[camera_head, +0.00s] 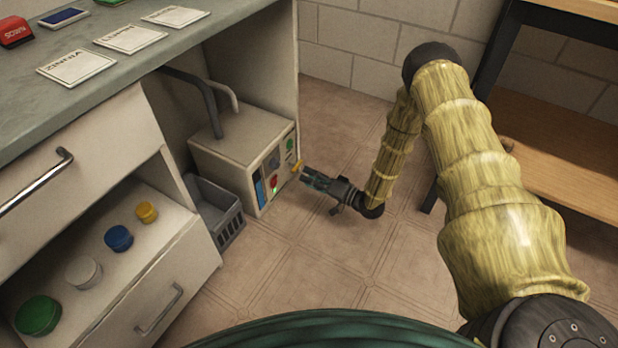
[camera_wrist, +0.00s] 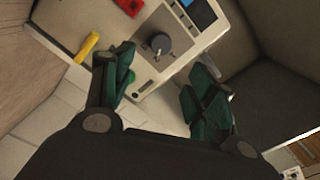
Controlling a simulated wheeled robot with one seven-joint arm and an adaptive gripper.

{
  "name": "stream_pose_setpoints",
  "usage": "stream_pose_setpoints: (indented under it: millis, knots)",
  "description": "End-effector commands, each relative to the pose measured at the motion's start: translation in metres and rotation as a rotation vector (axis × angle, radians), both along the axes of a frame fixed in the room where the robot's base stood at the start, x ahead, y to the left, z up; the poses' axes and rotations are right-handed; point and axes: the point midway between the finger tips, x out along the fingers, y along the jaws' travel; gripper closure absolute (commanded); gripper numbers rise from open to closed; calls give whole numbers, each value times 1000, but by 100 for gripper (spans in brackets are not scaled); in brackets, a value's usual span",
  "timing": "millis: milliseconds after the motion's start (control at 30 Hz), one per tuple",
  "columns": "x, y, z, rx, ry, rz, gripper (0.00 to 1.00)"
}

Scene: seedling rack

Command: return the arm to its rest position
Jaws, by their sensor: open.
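My arm, in a yellow ribbed cover, reaches from the lower right of the head view up and then down to the left. My gripper (camera_head: 312,178) is at its end, low over the floor, close in front of the control panel of a beige machine (camera_head: 238,138). In the wrist view my gripper (camera_wrist: 165,90) has its two green-padded fingers spread apart with nothing between them. A dark round knob (camera_wrist: 157,43) on the panel lies just beyond the fingers. A yellow lever (camera_wrist: 87,47) sticks out to the left of the fingers; it also shows in the head view (camera_head: 297,166).
The machine stands under a counter (camera_head: 110,85) holding cards. A grey basket (camera_head: 221,212) stands beside it. An open drawer (camera_head: 85,240) holds several coloured lidded jars. A shelf rack (camera_head: 545,150) stands close behind my arm. Tiled floor (camera_head: 300,265) is clear in the middle.

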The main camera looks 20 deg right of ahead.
Motion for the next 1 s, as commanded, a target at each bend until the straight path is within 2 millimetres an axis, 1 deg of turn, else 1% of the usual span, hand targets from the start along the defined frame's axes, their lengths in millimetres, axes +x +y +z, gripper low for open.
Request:
stream_pose_setpoints:
  millis: [267,367,467,567,667,767,800,867,900,967,1000]
  knots:
    - [0,0,0,0,0,0,44]
    - [-2,4,-2,-9,10,-4,44]
    - [-10,17,-10,-56,50,-24,44]
    - [-30,37,-26,-153,130,-54,44]
    - [-65,58,-48,-292,245,-74,44]
    - [-113,73,-67,-450,375,-70,44]
    - [-136,77,-73,-516,430,-59,44]
    - [-170,81,-80,-606,509,-37,44]
    - [-193,82,-83,-666,559,-19,44]
    - [-227,82,-84,-749,631,13,44]
    - [-250,81,-84,-800,679,35,44]
